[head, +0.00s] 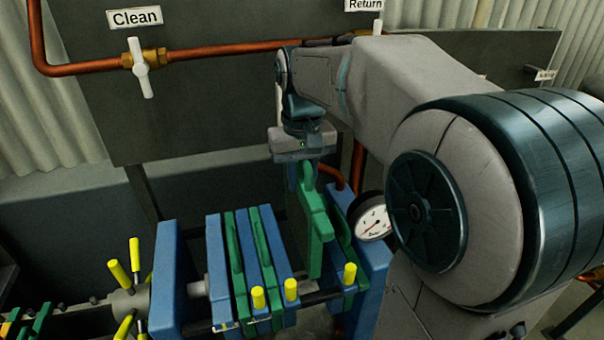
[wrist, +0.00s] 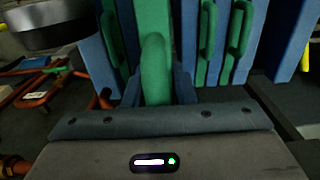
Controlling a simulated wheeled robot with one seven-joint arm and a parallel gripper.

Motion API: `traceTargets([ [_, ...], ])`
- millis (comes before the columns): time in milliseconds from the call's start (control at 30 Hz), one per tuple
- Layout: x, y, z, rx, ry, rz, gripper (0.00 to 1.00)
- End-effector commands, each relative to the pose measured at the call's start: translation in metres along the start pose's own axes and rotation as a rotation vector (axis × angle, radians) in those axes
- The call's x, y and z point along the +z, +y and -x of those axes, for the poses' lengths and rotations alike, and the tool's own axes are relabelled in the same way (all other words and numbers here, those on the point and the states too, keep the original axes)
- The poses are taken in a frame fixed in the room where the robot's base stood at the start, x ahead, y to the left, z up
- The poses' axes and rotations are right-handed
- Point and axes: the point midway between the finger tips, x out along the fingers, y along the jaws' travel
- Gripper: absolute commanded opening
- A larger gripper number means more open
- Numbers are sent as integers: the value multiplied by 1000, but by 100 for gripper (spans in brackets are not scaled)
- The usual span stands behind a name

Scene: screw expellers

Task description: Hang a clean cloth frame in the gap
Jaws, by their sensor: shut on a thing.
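My gripper (head: 303,165) is shut on the top handle of a green frame (head: 319,235). The frame hangs upright in the gap of the filter press, between the blue and green plates on the left and those on the right. Its lower end is near the height of the press's side bar; I cannot tell whether it rests on it. In the wrist view the green handle (wrist: 156,70) stands between my fingers. The blue plates (head: 215,270) and green plates (head: 238,260) stand upright in a row.
A blue end plate (head: 168,270) with yellow-tipped handles (head: 118,272) is at the left. A pressure gauge (head: 371,222) sits right of the press. Yellow knobs (head: 291,289) stick up in front. A panel with pipes and a "Clean" valve (head: 140,66) is behind.

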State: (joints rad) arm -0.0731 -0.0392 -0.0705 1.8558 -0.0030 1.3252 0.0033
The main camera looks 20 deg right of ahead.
Motion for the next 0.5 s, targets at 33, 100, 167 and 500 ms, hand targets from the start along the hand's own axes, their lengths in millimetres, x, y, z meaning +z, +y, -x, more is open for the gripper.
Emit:
traceTargets([
  [33, 0, 0, -9, 0, 1, 0, 0],
  [100, 0, 0, -16, 0, 1, 0, 0],
  [167, 0, 0, -22, 0, 1, 0, 0],
  [500, 0, 0, -56, 0, 0, 0, 0],
])
